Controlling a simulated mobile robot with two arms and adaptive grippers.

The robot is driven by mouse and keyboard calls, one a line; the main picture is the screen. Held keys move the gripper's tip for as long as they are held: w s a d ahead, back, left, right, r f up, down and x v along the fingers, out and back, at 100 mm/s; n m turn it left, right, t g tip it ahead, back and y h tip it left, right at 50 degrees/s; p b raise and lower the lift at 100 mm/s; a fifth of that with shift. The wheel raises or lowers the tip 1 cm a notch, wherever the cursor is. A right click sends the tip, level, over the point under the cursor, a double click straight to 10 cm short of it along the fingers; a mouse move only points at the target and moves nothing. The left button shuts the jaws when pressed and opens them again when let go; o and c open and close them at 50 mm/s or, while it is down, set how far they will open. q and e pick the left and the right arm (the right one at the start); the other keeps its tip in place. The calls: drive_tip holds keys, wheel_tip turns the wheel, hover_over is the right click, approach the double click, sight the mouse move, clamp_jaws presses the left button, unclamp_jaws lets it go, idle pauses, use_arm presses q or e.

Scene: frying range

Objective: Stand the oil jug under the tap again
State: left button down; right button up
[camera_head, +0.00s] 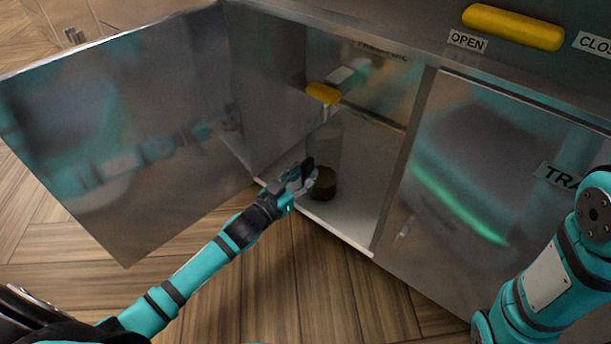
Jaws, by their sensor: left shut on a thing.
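The oil jug (326,148) is a tall clear vessel with dark oil in its bottom part. It is upright inside the open cabinet, below the tap with the yellow handle (322,93). My left gripper (310,179) reaches in from the front and is shut on the jug at its lower left side. The fingers hide part of the jug. I cannot tell whether its base rests fully on the white cabinet floor (345,222). My right arm shows at the right edge, but its gripper is out of view.
The metal cabinet door (120,140) stands wide open on the left. A closed door (490,190) is to the right of the opening. A yellow handle (513,27) sits above, beside OPEN and CLOSE labels. The wooden floor (320,290) in front is clear.

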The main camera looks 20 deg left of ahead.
use_arm(q)
drive_tip(key=c, duration=1.3)
unclamp_jaws()
drive_tip(key=shift+f, duration=0.1)
drive_tip(key=shift+o, duration=0.2)
